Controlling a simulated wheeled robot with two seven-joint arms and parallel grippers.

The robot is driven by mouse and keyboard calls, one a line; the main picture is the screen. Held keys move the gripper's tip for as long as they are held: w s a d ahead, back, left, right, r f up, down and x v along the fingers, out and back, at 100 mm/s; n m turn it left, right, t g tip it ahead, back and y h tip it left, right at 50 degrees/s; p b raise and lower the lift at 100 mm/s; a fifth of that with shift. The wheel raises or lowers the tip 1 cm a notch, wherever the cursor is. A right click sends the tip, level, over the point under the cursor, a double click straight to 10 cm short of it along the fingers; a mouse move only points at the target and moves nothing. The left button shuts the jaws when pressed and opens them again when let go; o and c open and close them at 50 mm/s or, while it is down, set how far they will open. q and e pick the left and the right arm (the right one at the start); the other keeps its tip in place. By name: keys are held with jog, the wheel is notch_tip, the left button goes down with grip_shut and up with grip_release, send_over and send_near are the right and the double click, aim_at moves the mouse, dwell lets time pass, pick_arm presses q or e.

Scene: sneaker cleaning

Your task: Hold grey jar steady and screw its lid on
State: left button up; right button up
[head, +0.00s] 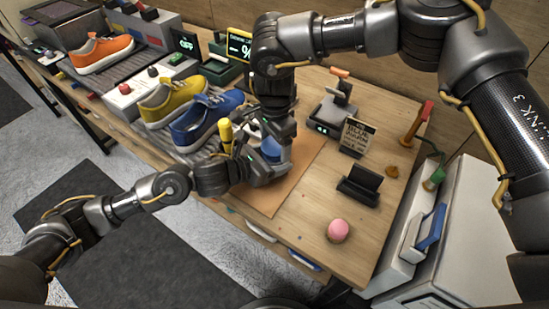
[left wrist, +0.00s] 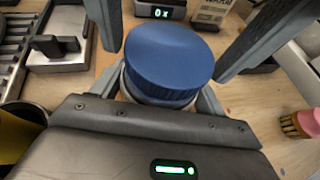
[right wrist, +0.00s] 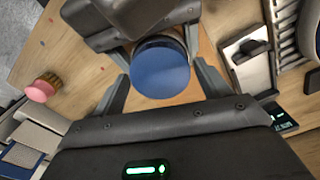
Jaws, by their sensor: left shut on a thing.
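The grey jar (left wrist: 128,88) is mostly hidden, with only a pale edge showing beneath its blue ribbed lid (left wrist: 172,58). The lid sits on top of the jar; I cannot tell how far it is screwed down. My left gripper (head: 264,168) is shut on the jar from the side. My right gripper (head: 274,140) points down from above. In the right wrist view the lid (right wrist: 160,68) lies between its spread fingers, with gaps on both sides. The lid also shows as a blue patch in the head view (head: 270,150).
A pink ball-topped item (head: 338,230) and a black stand (head: 360,186) are to the right. A small scale-like device (head: 333,115) stands behind.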

jog(key=c, duration=0.8)
jog(key=m, duration=1)
jog(key=o, duration=1.1)
jog(key=shift+c, duration=0.2)
jog(key=shift+s+a+r, duration=0.1)
